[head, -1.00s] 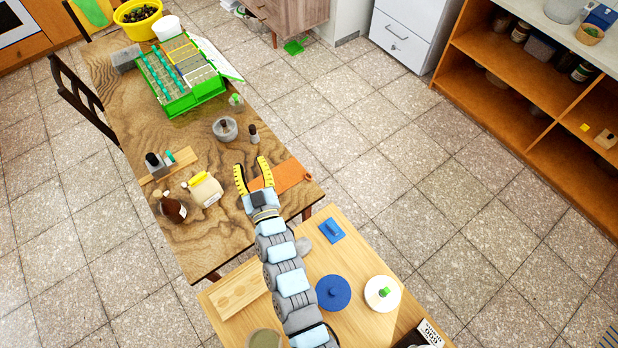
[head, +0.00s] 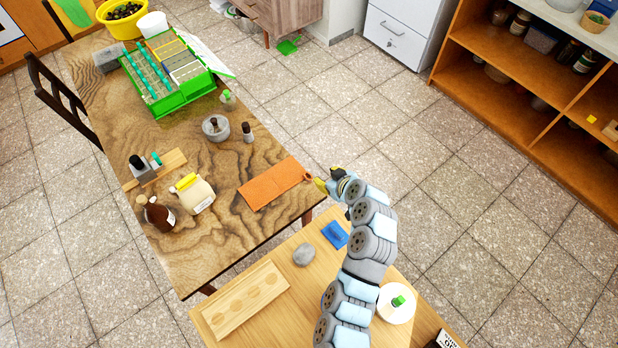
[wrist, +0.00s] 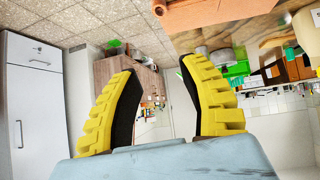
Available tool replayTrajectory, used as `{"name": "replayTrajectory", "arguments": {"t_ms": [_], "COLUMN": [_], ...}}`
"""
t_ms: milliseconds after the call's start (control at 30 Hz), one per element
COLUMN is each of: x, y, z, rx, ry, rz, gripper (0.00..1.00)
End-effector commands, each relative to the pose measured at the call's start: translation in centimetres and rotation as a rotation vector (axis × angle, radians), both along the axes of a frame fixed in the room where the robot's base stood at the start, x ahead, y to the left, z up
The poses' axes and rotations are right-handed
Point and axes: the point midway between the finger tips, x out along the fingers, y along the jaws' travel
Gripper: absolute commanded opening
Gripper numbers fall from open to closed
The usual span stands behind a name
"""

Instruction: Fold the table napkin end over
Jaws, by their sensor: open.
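The orange napkin (head: 270,184) lies flat near the right edge of the wooden table, with its far right end close to the edge. In the wrist view an orange surface that looks like the napkin (wrist: 200,12) shows at the top, on the table. My gripper (head: 319,183) is just off the table's edge, to the right of the napkin's right end. In the wrist view its yellow fingers (wrist: 158,72) are spread wide with nothing between them. Whether a fingertip touches the napkin or the table edge cannot be told.
A stone bowl (head: 215,128), a dark-capped bottle (head: 248,132), a cream jug (head: 194,193) and a brown bottle (head: 158,214) stand on the table (head: 225,235). A green-framed tray (head: 170,75) sits farther back. Open floor lies right of the table.

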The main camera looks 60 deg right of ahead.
Motion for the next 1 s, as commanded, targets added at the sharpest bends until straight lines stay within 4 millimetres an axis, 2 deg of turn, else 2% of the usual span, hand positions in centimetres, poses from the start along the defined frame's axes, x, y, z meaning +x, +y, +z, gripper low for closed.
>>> {"name": "replayTrajectory", "arguments": {"t_ms": [33,100,333,567,1000], "x": [-1.1,-2.0,-3.2,-2.2,0.7], "y": [-0.2,0.1,0.5,0.2,-1.2], "z": [-0.6,-1.0,-1.2,-2.2,-5.3], "rx": [0.019,0.045,0.081,0.084,0.083], "ry": [0.006,0.015,0.024,0.024,0.025], "rz": [0.01,0.036,0.075,0.079,0.079], "gripper": [0.42,0.42,0.42,0.42,0.42]}}
